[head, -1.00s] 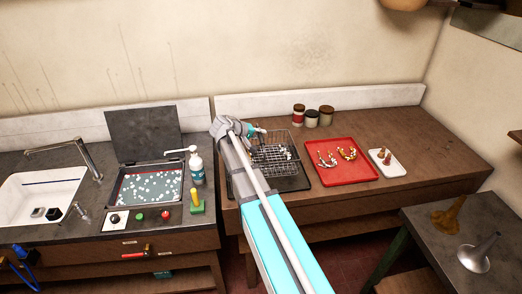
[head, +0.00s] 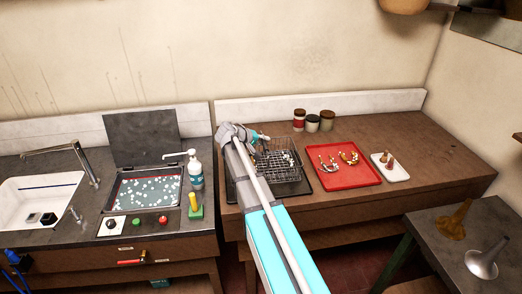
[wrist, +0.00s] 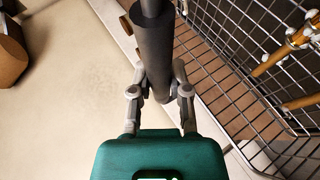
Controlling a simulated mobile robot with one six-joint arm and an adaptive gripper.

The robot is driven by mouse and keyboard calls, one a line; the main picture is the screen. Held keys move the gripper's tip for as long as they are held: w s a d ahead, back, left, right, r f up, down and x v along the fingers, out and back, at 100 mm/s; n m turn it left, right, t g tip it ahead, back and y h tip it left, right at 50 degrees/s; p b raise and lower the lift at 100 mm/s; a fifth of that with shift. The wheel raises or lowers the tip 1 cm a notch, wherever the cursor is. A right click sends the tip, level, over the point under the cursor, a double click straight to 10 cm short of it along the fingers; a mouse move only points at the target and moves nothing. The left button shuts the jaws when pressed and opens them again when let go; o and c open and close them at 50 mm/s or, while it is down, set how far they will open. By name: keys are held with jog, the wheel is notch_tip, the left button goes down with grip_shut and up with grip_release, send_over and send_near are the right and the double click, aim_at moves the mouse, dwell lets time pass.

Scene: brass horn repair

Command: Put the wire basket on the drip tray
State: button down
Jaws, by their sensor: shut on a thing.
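The wire basket (head: 283,175) is a grey mesh box with small brass and white parts inside. In the head view it sits within the outline of the dark drip tray (head: 303,188); I cannot tell whether it rests on it or hovers just above. My gripper (wrist: 160,85) is shut on the basket's dark cylindrical handle (wrist: 155,50). The basket's mesh (wrist: 235,90) shows at the right of the wrist view. In the head view my arm hides the left part of the tray and some of the basket.
A red tray (head: 345,180) with brass parts lies right of the drip tray, and a white dish (head: 402,176) beyond it. Several jars (head: 312,123) stand behind. Left are an open ultrasonic tank (head: 148,190), a pump bottle (head: 195,172) and a sink (head: 30,200).

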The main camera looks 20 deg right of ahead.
jog(key=shift+w+d+f+b, duration=0.25)
jog(key=shift+d+f+b, duration=0.05)
jog(key=shift+f+b, duration=1.45)
jog(key=shift+f, duration=0.15)
jog(key=c, duration=0.6)
grip_release()
jog(key=shift+a+r, duration=0.1)
jog(key=shift+p+v, duration=3.1)
jog(key=shift+v, duration=2.9)
